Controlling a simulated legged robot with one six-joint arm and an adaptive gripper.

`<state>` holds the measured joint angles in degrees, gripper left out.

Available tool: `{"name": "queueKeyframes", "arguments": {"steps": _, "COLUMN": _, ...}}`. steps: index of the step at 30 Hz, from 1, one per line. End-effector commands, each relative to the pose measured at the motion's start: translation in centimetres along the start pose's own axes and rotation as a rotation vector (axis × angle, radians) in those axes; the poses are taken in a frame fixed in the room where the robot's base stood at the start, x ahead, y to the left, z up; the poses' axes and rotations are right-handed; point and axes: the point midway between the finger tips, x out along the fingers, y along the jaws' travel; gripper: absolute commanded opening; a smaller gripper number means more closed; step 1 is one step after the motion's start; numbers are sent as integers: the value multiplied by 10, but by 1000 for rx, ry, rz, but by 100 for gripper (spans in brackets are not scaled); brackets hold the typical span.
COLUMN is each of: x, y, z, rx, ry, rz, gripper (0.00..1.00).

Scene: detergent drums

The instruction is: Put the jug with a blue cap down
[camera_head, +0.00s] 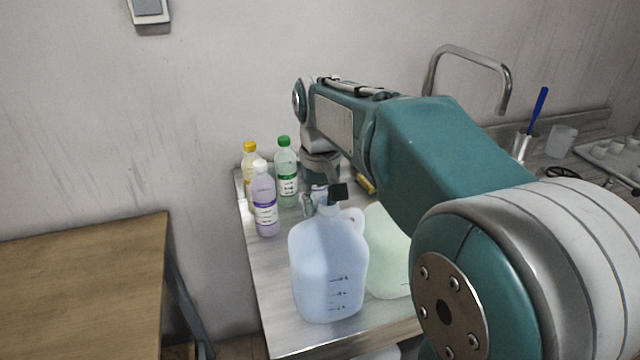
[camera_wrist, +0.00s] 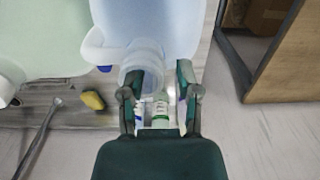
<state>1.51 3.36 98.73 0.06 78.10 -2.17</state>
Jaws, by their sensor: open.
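A translucent jug with pale blue contents (camera_head: 328,265) stands upright near the front of the metal worktop, and its base appears to rest on it. It also fills the top middle of the wrist view (camera_wrist: 165,25). My gripper (camera_head: 322,196) is at the jug's neck. In the wrist view its open fingers (camera_wrist: 158,82) are on either side of the neck; whether they touch it I cannot tell. A little blue shows at the neck in the head view, but the cap is mostly hidden by my gripper.
A jug with pale green contents (camera_head: 388,250) stands close at the right, partly behind my arm. Bottles with yellow (camera_head: 250,147), white (camera_head: 263,200) and green (camera_head: 286,170) caps stand behind. A wooden table (camera_head: 85,280) is at left.

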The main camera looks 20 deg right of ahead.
Motion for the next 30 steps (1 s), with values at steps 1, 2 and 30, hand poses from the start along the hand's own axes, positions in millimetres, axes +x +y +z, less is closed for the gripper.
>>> {"name": "queueKeyframes", "arguments": {"steps": 1, "x": -7, "y": 0, "z": -1, "rx": 0, "ry": 4, "rz": 0, "gripper": 43}}
{"name": "queueKeyframes", "arguments": {"steps": 2, "x": -13, "y": 0, "z": -1, "rx": 0, "ry": 5, "rz": 0, "gripper": 43}}
{"name": "queueKeyframes", "arguments": {"steps": 30, "x": -111, "y": -2, "z": 16, "rx": 1, "ry": 38, "rz": 1, "gripper": 43}}
